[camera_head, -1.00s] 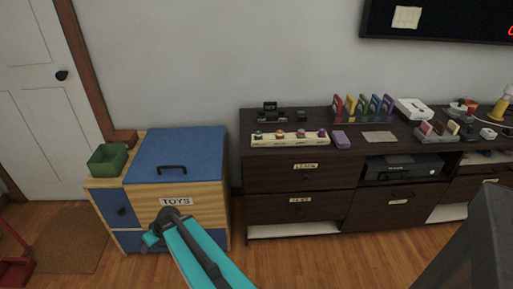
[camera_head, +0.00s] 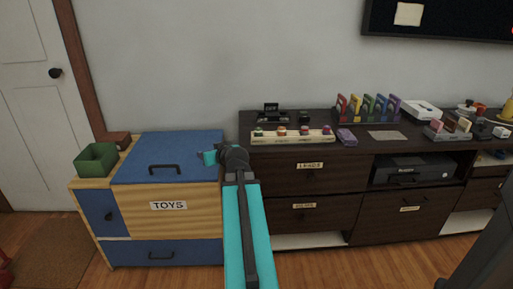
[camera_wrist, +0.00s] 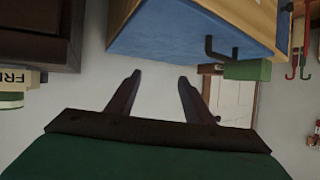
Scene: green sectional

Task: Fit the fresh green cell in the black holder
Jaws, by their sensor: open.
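A cream rack (camera_head: 292,137) stands on the dark cabinet top, holding several small coloured pieces in a row. A green piece (camera_head: 258,132) sits at its left end. In the wrist view, a cream block (camera_wrist: 16,77) with lettering starting "FR" and a green round piece (camera_wrist: 11,101) show at the left edge. A black device (camera_head: 271,115) with a small upright sign stands behind the rack; a small dark block (camera_head: 305,116) is to its right. I cannot tell which is the holder. My gripper (camera_head: 207,157) is left of the rack; its fingers (camera_wrist: 159,78) are apart and empty.
A blue-topped toy chest (camera_head: 169,150) stands left of the cabinet, with a green bin (camera_head: 97,160) at its left.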

